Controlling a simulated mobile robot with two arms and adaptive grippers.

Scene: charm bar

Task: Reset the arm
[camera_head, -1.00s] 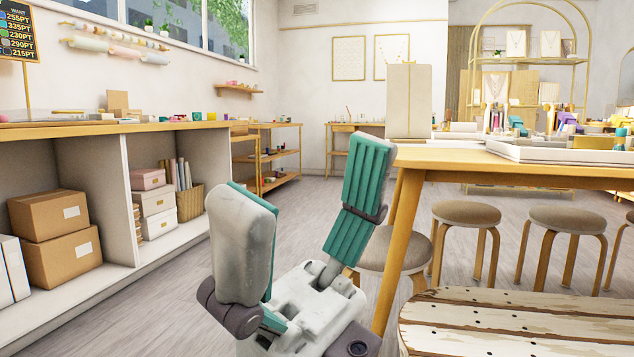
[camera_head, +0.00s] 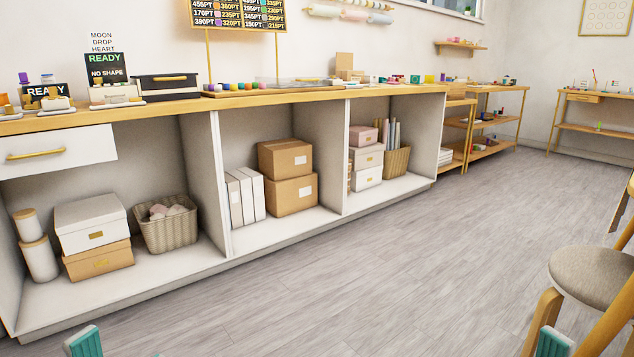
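Only the tips of my grippers show, at the bottom edge of the head view. A teal fingertip of my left gripper (camera_head: 85,343) shows at the lower left. A teal fingertip of my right gripper (camera_head: 553,343) shows at the lower right, beside a stool (camera_head: 592,275). The rest of both grippers and the arms is below the picture. Nothing held is visible, and the finger spacing cannot be made out.
A long counter (camera_head: 300,92) with open shelves runs along the left wall, holding boxes, baskets and signs. Wooden shelving (camera_head: 490,125) stands at the back. The grey floor (camera_head: 400,270) between counter and stool is clear.

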